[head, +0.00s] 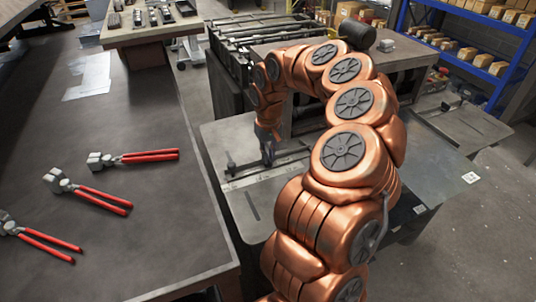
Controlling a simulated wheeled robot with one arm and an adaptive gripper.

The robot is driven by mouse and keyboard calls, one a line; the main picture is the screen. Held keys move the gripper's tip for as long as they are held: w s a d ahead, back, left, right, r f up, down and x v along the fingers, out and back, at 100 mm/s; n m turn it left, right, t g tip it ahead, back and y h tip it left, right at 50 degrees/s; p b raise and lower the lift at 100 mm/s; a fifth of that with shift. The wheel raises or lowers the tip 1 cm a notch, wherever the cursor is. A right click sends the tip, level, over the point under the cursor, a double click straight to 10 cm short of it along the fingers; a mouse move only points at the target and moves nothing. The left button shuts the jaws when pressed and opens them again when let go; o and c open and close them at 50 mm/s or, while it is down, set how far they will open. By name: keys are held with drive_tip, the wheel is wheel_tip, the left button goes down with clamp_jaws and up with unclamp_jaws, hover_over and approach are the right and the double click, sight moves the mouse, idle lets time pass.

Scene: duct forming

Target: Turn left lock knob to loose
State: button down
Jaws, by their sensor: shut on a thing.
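My gripper (268,158) reaches down to a dark fence bar (288,160) on a grey machine table (252,192). Its fingers are shut on a small part at the bar, taken as the left lock knob. The fingers hide most of that part, and its turn position cannot be told. A small dark upright fitting (231,165) stands at the bar's left end, apart from my gripper. My copper-coloured arm covers the bar's right side and whatever is there.
A dark workbench (150,225) on the left holds several red-handled pliers (150,155). A roller-like machine frame (250,45) stands behind the table. A side plate (440,180) is at the right. Blue shelves (470,60) with boxes stand at the back right, with open floor before them.

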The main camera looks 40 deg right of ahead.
drive_tip(key=shift+f+n+b, duration=0.1)
drive_tip(key=shift+n+b, duration=0.25)
drive_tip(key=shift+n, duration=0.05)
drive_tip(key=shift+n+b, duration=0.7)
drive_tip(key=shift+n, duration=0.3)
drive_tip(key=n+b, duration=0.1)
drive_tip(key=n, duration=0.4)
drive_tip(key=shift+b, duration=0.3)
drive_tip(key=n, duration=1)
drive_tip(key=c, duration=1.2)
unclamp_jaws()
